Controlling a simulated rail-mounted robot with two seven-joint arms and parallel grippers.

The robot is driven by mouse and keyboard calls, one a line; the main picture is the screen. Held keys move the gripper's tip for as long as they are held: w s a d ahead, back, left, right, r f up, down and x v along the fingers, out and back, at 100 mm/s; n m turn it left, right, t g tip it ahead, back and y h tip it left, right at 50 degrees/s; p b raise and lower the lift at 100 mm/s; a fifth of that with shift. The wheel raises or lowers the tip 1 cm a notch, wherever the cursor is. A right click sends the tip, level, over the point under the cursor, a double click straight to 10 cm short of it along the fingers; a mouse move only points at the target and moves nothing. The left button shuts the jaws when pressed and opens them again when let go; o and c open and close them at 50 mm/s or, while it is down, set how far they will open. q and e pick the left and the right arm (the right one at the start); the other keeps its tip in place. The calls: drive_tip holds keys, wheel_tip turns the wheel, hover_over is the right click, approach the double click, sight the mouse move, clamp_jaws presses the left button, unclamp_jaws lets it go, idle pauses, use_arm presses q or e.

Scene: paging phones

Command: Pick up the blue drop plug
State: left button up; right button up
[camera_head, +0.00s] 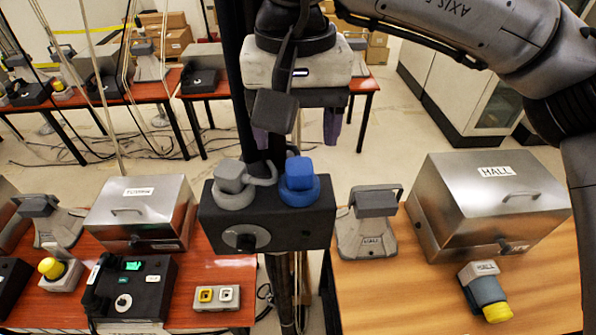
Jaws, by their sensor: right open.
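The blue drop plug (299,182) sits upright on the right part of the top of a dark box (300,225) in the middle of the head view. A similar grey plug (233,185) with a curved grey piece sits beside it on the left. My right gripper (298,134) comes in from the upper right. It hangs above and behind the blue plug in the picture, with its two dark purple fingers spread and nothing between them. A grey block on the gripper hides part of its front. My left gripper is not in view.
Left of the box, a red table holds a metal TUNNEL case (140,209), a black phone unit (130,288) and a small switch box (216,298). On the right, a wooden table (385,300) holds a grey cradle (368,222), the HALL case (487,204) and a yellow-ended plug (486,292).

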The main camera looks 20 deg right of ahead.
sight(300, 168)
drive_tip(key=shift+f, duration=0.8)
wheel_tip(300, 168, down, 4)
drive_tip(key=shift+s+d+r+p, duration=0.15)
drive_tip(key=shift+r+p, duration=0.1)
drive_tip(key=shift+p, duration=0.9)
drive_tip(key=shift+f, duration=0.85)
drive_tip(key=shift+c, duration=0.5)
drive_tip(key=c, duration=0.9)
